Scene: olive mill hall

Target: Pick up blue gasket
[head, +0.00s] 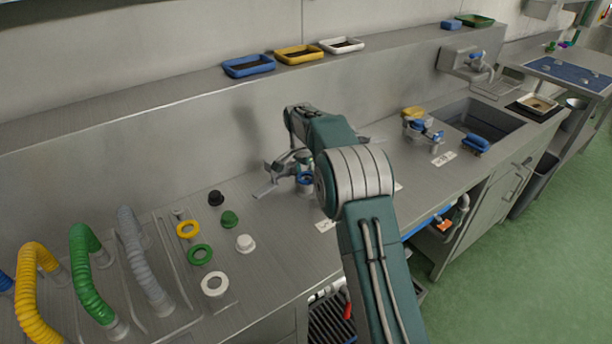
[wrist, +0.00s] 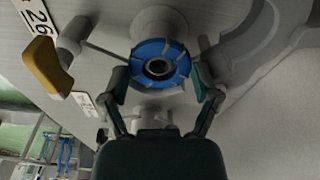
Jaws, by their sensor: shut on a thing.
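The blue gasket (wrist: 140,52) is a notched blue ring with a dark round fitting in its middle in the wrist view. It also shows as a small blue ring (head: 305,181) on the steel counter, just left of my arm's big joint in the head view. My gripper (wrist: 162,76) has one finger on each side of the ring and is shut on it. The ring appears to be still around or against the metal fitting; I cannot tell whether it is clear of it. In the head view my arm partly hides this spot.
Yellow (head: 188,229), green (head: 201,254) and white (head: 215,284) rings lie on the counter at left, beside ribbed hoses. A yellow handle (wrist: 46,66) is near the fitting in the wrist view. Blue, yellow and white trays stand on the ledge. A sink (head: 482,121) is at right.

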